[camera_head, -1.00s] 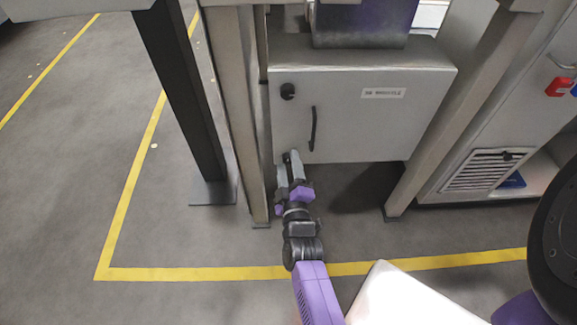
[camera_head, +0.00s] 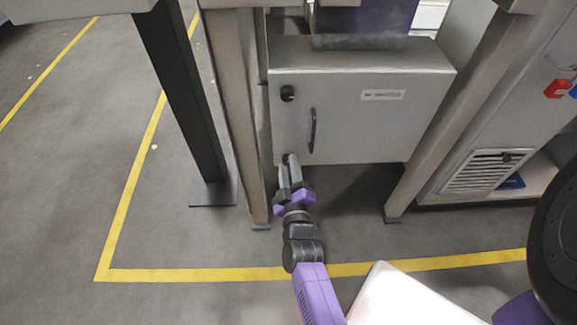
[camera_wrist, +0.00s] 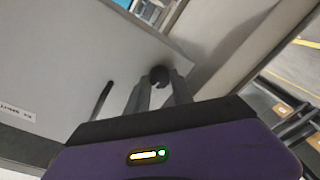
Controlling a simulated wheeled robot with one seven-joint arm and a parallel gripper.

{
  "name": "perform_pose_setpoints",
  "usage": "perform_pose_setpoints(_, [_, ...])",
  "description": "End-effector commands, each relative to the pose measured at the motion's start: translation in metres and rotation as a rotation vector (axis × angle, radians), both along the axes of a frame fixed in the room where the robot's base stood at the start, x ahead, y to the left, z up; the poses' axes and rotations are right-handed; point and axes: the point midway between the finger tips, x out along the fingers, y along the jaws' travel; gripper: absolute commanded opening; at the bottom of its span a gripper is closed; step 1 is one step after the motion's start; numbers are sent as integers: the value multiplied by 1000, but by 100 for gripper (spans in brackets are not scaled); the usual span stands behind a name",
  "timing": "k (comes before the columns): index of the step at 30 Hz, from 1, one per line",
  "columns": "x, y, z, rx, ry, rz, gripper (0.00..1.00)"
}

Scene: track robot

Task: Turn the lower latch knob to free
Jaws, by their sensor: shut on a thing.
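The lower latch knob (camera_head: 288,158) is a small dark round knob at the lower left corner of the grey cabinet door (camera_head: 350,125). In the wrist view the knob (camera_wrist: 158,74) shows between the fingertips. My gripper (camera_head: 291,165) is shut on it, with its two grey fingers side by side. The fingers cover part of the knob, and its exact turned angle is hard to read. The upper latch knob (camera_head: 287,93) is black and sits near the door's upper left corner, clear of my gripper.
A black door handle (camera_head: 312,130) stands right of the knobs; it also shows in the wrist view (camera_wrist: 102,101). A grey post (camera_head: 238,120) rises close left of the cabinet, and a slanted post (camera_head: 440,120) stands right. Open floor lies below the cabinet.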

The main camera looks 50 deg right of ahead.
Motion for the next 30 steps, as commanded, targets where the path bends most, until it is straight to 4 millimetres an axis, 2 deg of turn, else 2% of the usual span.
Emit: perform_pose_setpoints(30, [1, 0, -1, 588, -752, 3, 0])
